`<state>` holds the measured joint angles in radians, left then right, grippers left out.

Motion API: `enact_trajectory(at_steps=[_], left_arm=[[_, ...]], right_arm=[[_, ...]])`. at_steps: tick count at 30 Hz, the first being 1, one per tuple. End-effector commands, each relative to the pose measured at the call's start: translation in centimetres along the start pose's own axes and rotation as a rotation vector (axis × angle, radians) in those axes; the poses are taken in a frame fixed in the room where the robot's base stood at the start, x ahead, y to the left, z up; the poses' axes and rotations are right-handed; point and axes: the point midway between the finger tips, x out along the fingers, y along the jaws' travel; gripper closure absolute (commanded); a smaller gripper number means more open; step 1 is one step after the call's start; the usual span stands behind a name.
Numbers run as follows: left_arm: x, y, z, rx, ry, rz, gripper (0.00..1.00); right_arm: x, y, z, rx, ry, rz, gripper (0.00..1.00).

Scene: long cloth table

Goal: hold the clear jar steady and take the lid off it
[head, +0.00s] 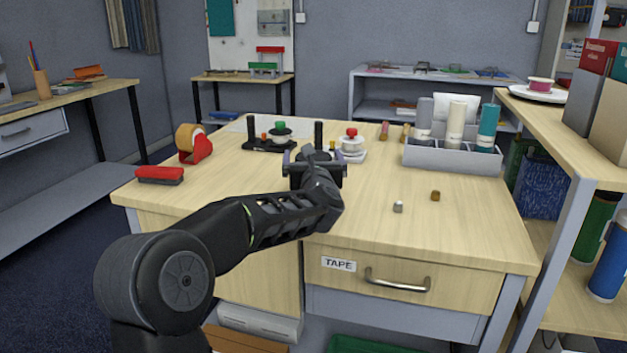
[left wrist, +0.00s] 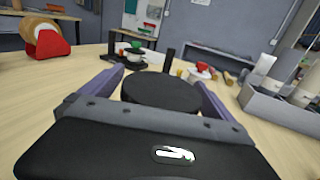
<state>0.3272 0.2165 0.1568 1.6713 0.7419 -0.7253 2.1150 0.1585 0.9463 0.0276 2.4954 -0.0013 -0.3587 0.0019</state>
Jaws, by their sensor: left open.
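My left gripper (head: 315,168) reaches over the middle of the table, with the arm coming in from the lower left. In the left wrist view its two purple-grey fingers (left wrist: 160,92) are spread apart. A flat, round black top (left wrist: 160,90) shows between them, like a lid; I cannot tell whether the fingers touch it. No clear jar wall can be made out in either view; whatever is below the black top is hidden by the gripper. My right gripper is not in view.
Beyond the gripper stand a black stand with a green-topped piece (head: 281,129) and a white piece with a red knob (head: 352,142). A red tape dispenser (head: 196,146) and red brush (head: 160,174) are left. A grey tray (head: 452,157) holds several cylinders. The front left tabletop is clear.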

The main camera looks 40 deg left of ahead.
Motion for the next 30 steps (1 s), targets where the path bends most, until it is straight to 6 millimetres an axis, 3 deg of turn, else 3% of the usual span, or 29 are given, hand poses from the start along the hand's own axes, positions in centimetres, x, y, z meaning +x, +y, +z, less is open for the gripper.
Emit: enact_trajectory(at_steps=[11, 30], left_arm=[[-0.03, 0.0, 0.01, 0.0, 0.0, 0.0, 0.01], [-0.04, -0.01, 0.01, 0.0, 0.0, 0.0, 0.52]], right_arm=[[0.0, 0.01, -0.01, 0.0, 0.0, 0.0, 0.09], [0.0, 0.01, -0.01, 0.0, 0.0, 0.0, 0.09]])
